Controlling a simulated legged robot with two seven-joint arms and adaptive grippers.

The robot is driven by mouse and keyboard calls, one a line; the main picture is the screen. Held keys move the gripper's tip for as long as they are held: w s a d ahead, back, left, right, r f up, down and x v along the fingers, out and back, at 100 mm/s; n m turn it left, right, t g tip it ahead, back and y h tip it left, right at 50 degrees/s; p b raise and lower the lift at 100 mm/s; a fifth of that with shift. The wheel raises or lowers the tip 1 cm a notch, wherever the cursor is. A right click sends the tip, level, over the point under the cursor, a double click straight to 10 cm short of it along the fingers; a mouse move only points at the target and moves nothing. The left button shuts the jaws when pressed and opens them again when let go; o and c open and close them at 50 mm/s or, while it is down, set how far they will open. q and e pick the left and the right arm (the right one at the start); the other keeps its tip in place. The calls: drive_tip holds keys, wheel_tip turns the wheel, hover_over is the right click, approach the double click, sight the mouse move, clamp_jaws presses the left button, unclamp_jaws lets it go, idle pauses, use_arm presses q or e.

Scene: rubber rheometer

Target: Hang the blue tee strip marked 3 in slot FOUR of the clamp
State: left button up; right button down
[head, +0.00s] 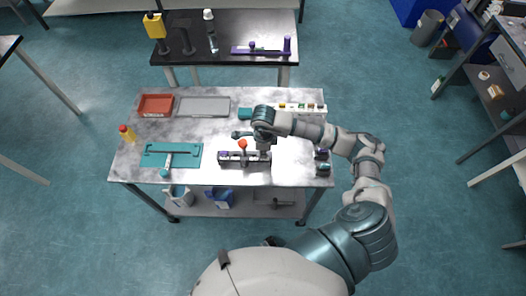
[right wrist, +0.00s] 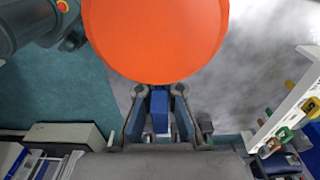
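My right gripper (head: 264,149) is over the right part of the dark clamp (head: 230,160) near the table's front edge. In the right wrist view, its fingers (right wrist: 161,125) stand on both sides of a blue piece (right wrist: 160,108), which looks like the blue tee strip; its number cannot be read. An orange ball knob (head: 242,144) rises from the clamp and also fills the upper middle of the right wrist view (right wrist: 155,35). It hides much of the scene ahead of the fingers. The slot numbers are too small to read. My left gripper is not in view.
A white rack (head: 318,110) with several coloured strips is at the back right. It also shows in the right wrist view (right wrist: 296,95). A red tray (head: 155,105), a grey tray (head: 204,106), a teal board (head: 150,158) and a yellow bottle (head: 127,134) occupy the left half.

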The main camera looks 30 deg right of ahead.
drive_tip(key=shift+r, duration=0.3)
drive_tip(key=shift+d, duration=0.15)
idle(0.6)
drive_tip(key=shift+b, duration=0.35)
idle(0.9)
drive_tip(key=shift+f+b, duration=0.4)
drive_tip(key=shift+f, duration=0.1)
drive_tip(key=c, duration=1.2)
unclamp_jaws()
drive_tip(key=shift+c, duration=0.2)
drive_tip(key=shift+r, duration=3.95)
drive_tip(key=shift+f, duration=0.1)
